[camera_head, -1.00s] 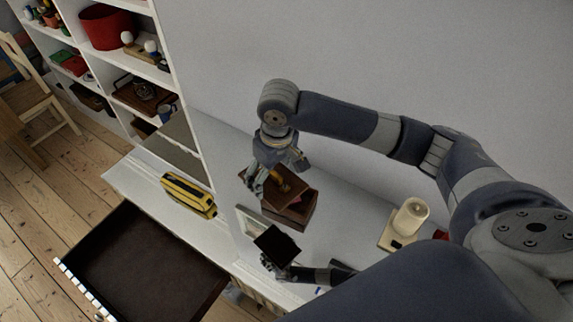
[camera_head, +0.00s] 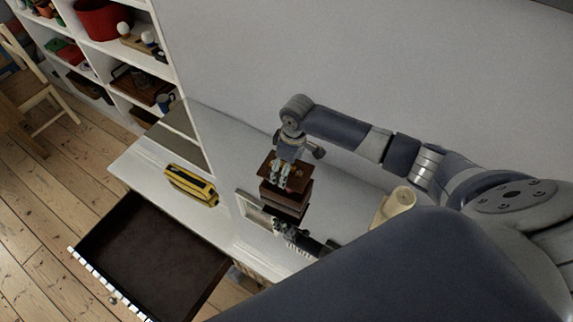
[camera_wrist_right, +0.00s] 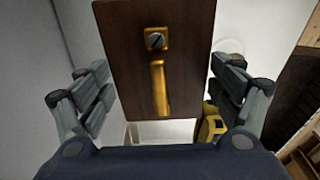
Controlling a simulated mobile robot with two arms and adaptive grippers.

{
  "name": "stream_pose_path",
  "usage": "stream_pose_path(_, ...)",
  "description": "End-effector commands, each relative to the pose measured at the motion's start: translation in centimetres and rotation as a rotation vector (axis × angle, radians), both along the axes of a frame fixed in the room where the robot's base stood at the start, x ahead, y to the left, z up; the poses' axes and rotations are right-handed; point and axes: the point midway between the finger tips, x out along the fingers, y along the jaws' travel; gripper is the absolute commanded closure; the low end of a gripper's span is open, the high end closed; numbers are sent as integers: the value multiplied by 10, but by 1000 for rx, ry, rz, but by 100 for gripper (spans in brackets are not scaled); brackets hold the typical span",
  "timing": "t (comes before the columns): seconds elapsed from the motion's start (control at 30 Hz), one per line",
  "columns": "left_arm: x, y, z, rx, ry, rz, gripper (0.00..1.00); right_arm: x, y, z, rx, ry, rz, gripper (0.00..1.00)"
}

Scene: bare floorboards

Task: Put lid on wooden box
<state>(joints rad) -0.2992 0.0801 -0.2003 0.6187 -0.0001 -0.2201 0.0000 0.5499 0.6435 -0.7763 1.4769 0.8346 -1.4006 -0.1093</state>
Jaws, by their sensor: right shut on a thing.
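The brown wooden lid (camera_head: 268,169) with a gold handle (camera_wrist_right: 160,88) sits in my right gripper (camera_head: 281,180). I cannot tell whether lid and box touch. My left gripper (camera_head: 290,232) is just below the box, partly hidden by my own arm; its fingers are unclear.
A yellow and black item (camera_head: 190,185) lies on the white surface to the left. A pale frame (camera_head: 252,208) is beside the box, and a cream candle (camera_head: 397,203) stands to the right. An open drawer (camera_head: 150,255) sticks out at lower left. A wall rises behind.

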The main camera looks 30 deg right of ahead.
Motion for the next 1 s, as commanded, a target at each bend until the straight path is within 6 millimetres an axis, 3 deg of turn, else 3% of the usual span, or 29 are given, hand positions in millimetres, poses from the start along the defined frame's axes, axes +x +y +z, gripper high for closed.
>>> stream_pose_path(0.23,-1,0,12,-1,1,0,60,-1,-1,4,0,-3,-1,48)
stream_pose_path(0.63,-1,-1,-15,-1,1,1,60,-1,0,-42,0,-2,0,48)
stream_pose_path(1.0,-1,-1,-18,-1,0,1,60,0,0,-49,0,-4,0,48)
